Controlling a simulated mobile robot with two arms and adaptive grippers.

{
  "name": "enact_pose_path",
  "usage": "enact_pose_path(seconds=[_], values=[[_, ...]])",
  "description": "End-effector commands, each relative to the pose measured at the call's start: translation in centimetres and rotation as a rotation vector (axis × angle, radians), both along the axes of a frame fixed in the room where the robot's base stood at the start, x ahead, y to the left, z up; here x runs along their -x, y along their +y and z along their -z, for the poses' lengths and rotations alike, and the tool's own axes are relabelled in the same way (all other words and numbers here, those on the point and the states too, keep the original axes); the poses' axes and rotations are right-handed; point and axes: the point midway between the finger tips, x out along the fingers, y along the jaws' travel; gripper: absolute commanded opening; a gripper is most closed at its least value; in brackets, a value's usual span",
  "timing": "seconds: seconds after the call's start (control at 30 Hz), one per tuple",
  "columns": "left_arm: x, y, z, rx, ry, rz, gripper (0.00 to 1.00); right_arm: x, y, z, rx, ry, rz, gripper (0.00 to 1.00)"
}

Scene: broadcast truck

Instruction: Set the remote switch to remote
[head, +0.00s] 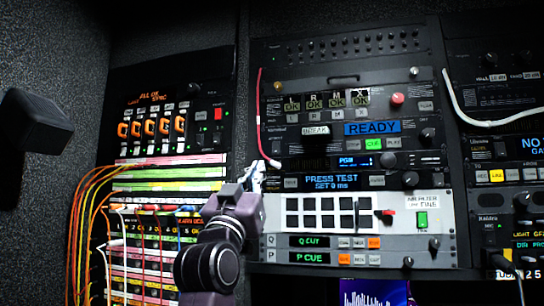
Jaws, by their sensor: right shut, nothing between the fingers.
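My right gripper (257,176) is shut and empty. Its arm rises from the bottom centre, and its fingertips are in front of the left edge of the middle rack, beside the PRESS TEST unit (331,181). I cannot tell if they touch anything. No label reading "remote" is legible, so I cannot tell which control is the remote switch. Small switches in view include a red one (388,212) on the white panel and a green-lit one (422,219) right of it. A red switch (218,114) sits on the left rack.
A blue READY display (372,128) and a red knob (397,98) are higher on the middle rack. A red cable (260,115) hangs down its left edge, close to my gripper. Orange cables (85,200) run beside the left rack. A white cable (470,112) crosses the right rack.

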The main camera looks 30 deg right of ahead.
Motion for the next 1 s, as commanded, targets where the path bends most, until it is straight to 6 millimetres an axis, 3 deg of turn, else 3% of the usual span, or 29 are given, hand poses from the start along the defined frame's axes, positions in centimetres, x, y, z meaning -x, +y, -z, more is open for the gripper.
enact_pose_path(seconds=[0.27, 0.6, 0.8, 1.0], values=[[0.0, 0.0, -2.2, 0.000, 0.000, 0.001, 0.40, -1.4, -1.7, -2.2, 0.001, 0.002, 0.002, 0.00], [0.0, 0.0, -6.8, 0.000, -0.001, 0.001, 0.40, -5.1, -6.1, -6.8, 0.000, 0.003, 0.003, 0.00], [0.0, 0.0, -8.4, 0.000, 0.000, 0.001, 0.40, -7.0, -8.2, -6.1, 0.001, 0.005, 0.002, 0.00], [0.0, 0.0, -8.8, 0.000, 0.000, 0.001, 0.40, -7.7, -9.0, -5.7, 0.000, 0.002, 0.000, 0.00]])
